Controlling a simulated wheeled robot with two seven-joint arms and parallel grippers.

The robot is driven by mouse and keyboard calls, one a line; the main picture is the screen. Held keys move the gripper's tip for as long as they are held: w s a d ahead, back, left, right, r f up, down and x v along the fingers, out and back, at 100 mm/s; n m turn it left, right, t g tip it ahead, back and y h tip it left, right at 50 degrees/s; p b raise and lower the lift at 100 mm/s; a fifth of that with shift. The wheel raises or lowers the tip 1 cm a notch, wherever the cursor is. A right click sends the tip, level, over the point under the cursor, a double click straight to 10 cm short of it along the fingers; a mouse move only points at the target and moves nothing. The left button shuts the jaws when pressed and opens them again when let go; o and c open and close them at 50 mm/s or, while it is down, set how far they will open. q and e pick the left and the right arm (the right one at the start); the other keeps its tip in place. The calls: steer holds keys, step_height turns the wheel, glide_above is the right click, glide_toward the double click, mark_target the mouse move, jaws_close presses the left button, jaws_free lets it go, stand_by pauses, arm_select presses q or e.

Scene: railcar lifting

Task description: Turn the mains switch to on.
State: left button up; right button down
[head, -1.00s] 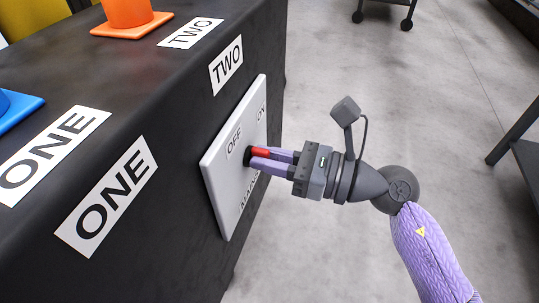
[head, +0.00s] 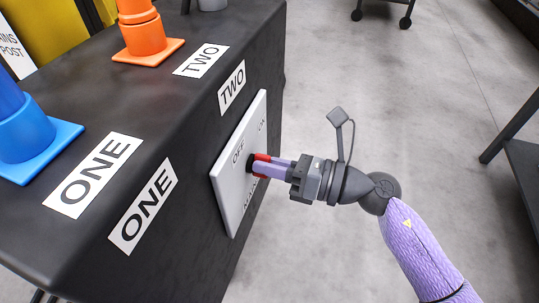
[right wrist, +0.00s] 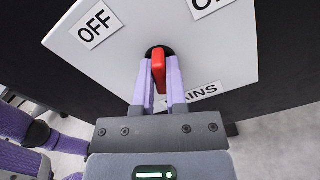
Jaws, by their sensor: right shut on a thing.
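The mains switch is a white panel (head: 228,192) on the side of the black bench, with an OFF label (head: 238,152) and an ON label (head: 262,126). Its red handle (head: 263,157) sits on a dark hub. My right gripper (head: 258,166) is shut on the handle and partly hides it in the head view. In the right wrist view the red handle (right wrist: 158,72) lies between the two purple fingers (right wrist: 158,64). The OFF label (right wrist: 97,24) is at upper left, and the other label (right wrist: 208,4) at the top is cut off. My left gripper is not in view.
The black bench top (head: 150,110) carries a blue cone (head: 30,135), an orange cone (head: 147,40) and labels ONE (head: 92,175) and TWO (head: 201,60). Grey floor (head: 400,100) is open to the right. A dark table (head: 525,150) stands at the right edge.

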steer(key=m+p, duration=0.1)
steer(key=m, duration=0.1)
steer(key=m+p, duration=0.2)
steer(key=shift+w+r, duration=0.1)
steer(key=shift+r, duration=0.1)
steer(key=shift+f+m+p, duration=0.1)
steer(key=shift+m+p, duration=0.5)
steer(key=shift+m, duration=0.4)
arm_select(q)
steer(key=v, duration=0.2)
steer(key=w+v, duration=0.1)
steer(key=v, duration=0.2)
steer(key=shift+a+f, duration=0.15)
arm_select(e)
steer(key=shift+f+m, duration=0.1)
steer(key=shift+m, duration=0.3)
arm_select(q)
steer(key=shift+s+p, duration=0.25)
steer(key=shift+p, duration=0.05)
arm_select(e)
steer(key=c, duration=0.9)
jaws_free()
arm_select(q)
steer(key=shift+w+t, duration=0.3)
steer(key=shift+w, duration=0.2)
arm_select(e)
steer(key=shift+o, duration=1.2)
